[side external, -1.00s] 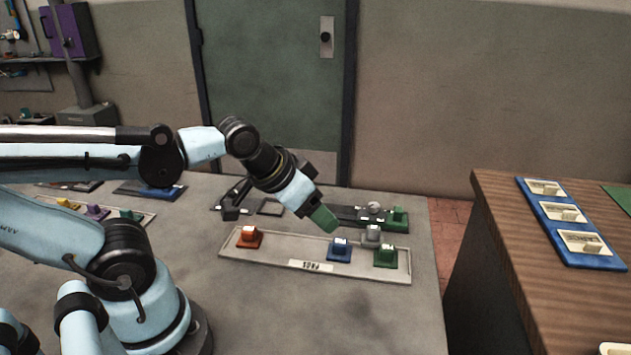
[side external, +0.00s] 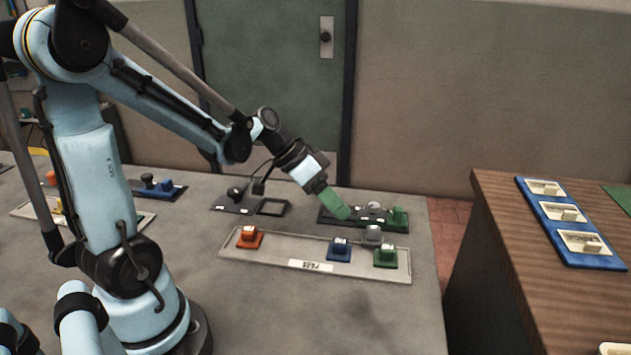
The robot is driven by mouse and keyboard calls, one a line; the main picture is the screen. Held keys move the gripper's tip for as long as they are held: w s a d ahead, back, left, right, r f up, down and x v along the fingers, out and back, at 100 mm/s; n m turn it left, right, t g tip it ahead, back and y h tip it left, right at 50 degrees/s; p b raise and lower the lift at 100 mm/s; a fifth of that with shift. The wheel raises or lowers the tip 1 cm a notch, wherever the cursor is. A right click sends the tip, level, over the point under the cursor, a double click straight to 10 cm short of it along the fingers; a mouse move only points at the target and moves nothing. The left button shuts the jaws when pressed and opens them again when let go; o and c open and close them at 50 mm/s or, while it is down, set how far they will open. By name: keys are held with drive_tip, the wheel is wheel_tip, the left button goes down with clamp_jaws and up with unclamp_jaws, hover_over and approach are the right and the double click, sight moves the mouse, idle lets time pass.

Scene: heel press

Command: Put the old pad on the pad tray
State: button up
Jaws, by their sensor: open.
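The long pale pad tray (side external: 345,266), labelled on its front edge, lies on the bench. I cannot tell from the picture which is the old pad. My gripper (side external: 342,210), with green fingers, is open behind the tray. It appears over the left part of a dark base plate (side external: 336,219). Another green block (side external: 398,217) sits at that plate's right end, beside a small grey part partly hidden by my gripper.
A dark fixture with an empty square frame (side external: 271,207) lies left of the base plate. A dark plate with a blue block (side external: 166,189) is farther left. A wooden table (side external: 495,235) bears a blue holder (side external: 527,209) at right. The bench front is clear.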

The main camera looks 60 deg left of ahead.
sight(371, 227)
drive_tip(key=w+a+f+m+t+h, duration=0.2)
drive_tip(key=a+f+m+h, duration=0.15)
drive_tip(key=a, duration=0.25)
drive_tip(key=shift+h, duration=0.25)
drive_tip(key=x, duration=0.5)
drive_tip(key=shift+w+d+r, duration=0.15)
drive_tip(key=shift+d, duration=0.1)
drive_tip(key=shift+x, duration=3)
drive_tip(key=shift+w+a, duration=0.1)
drive_tip(key=shift+a, duration=0.1)
clamp_jaws()
